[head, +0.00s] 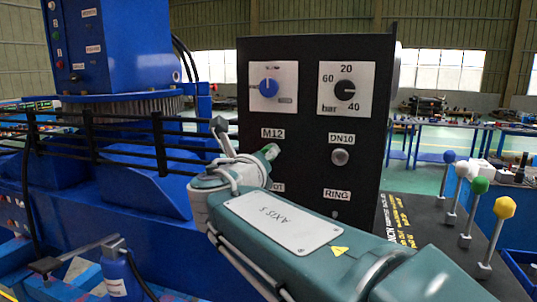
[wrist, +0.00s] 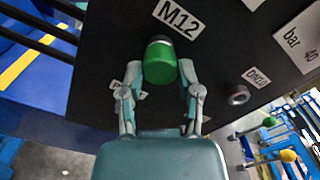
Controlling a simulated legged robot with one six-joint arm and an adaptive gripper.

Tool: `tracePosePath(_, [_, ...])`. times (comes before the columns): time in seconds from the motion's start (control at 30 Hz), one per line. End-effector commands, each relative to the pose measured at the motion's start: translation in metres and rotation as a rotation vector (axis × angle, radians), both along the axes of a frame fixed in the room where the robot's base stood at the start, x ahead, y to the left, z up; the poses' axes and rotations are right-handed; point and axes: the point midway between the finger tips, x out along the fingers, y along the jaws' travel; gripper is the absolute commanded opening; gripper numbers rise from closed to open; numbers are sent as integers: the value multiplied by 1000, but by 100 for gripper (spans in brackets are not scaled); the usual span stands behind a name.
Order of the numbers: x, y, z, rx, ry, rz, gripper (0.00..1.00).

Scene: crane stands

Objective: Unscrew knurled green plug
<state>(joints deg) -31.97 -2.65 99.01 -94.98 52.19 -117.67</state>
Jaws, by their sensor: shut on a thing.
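The green plug (wrist: 160,65) is at the M12 label on the black panel (head: 310,110). Its dark band is at the panel end; the knurling is too small to make out. My gripper (wrist: 160,82) has one finger on each side of the plug and is shut on it. In the head view, a small piece of the plug (head: 271,151) shows beyond my gripper (head: 262,158), with my wrist hiding most of the rest. I cannot tell whether the plug is still seated in the panel.
A grey round fitting (head: 340,157) sits under the DN10 label, right of the plug. A blue knob (head: 268,87) and a bar dial (head: 346,89) are above. Levers with coloured balls (head: 480,186) stand at the right. Black rails (head: 95,145) run at the left.

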Motion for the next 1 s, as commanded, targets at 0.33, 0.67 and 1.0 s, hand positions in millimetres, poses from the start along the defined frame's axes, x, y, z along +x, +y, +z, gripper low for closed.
tracePosePath(0.33, [0, 0, 0, -56, 20, 0, 0])
tracePosePath(0.67, [0, 0, 0, -337, 122, 0, 0])
tracePosePath(1.0, [0, 0, 0, -479, 174, 0, 0])
